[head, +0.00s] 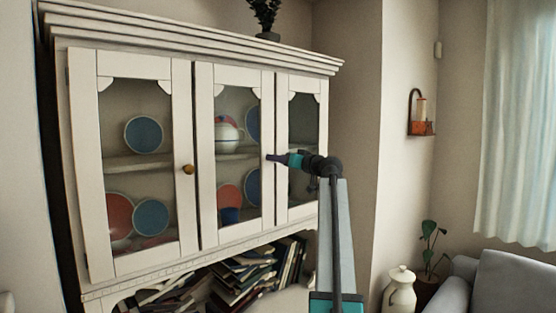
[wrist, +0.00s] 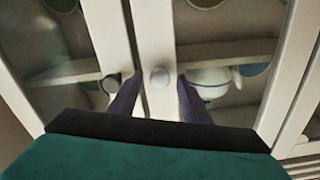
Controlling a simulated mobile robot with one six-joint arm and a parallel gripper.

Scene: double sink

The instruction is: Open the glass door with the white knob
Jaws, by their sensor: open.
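The white knob (wrist: 159,77) is on the white stile of the cabinet's middle glass door (head: 232,235), at that door's right edge in the head view. My gripper (head: 269,157) is in front of that edge and hides the knob in the head view. In the wrist view my gripper (wrist: 158,98) is open, with one dark finger on each side of the knob. There is a gap between each finger and the knob, and contact does not show. The middle door appears shut, in line with its neighbours.
The left glass door (head: 86,180) has a brass-coloured knob (head: 188,169). The right glass door (head: 322,150) is beside my gripper. Plates and a white bowl (head: 227,134) stand behind the glass. Books (head: 240,270) lie on the open shelf below. A grey sofa (head: 505,280) is at lower right.

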